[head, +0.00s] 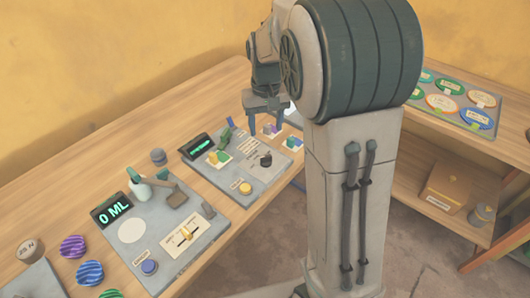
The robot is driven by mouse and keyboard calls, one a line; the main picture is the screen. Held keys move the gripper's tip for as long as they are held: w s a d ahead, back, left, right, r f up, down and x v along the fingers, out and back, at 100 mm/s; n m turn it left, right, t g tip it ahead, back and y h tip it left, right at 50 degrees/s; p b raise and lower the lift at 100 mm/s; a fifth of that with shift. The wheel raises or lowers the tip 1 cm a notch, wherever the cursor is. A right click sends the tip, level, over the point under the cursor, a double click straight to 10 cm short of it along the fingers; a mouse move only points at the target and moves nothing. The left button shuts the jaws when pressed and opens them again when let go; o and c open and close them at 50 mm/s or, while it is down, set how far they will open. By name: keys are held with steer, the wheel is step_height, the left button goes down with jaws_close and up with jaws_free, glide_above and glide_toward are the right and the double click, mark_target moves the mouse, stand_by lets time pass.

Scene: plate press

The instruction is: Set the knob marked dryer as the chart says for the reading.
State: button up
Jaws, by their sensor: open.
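My gripper (267,118) hangs fingers down above the far right end of the second grey panel (232,187). Its jaws are open, and I see nothing between them. The panel carries a dark display (199,147) with green characters too small to read. A black knob (266,160) sits at the panel's right part, nearer to me than the gripper. The labels are too small to read, so I cannot tell which knob is marked dryer. I cannot make out a chart. My arm hides what lies to the right.
The left panel has a display (115,210) reading 0 ML, a slider (186,234) and a blue button (149,267). A yellow button (245,188) is on the second panel. A shelf at right holds a box (443,191).

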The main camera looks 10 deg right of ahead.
mark_target(266, 156)
step_height(266, 156, down, 11)
steer(key=shift+f, duration=0.1)
stand_by(0.3)
steer(key=c, duration=1)
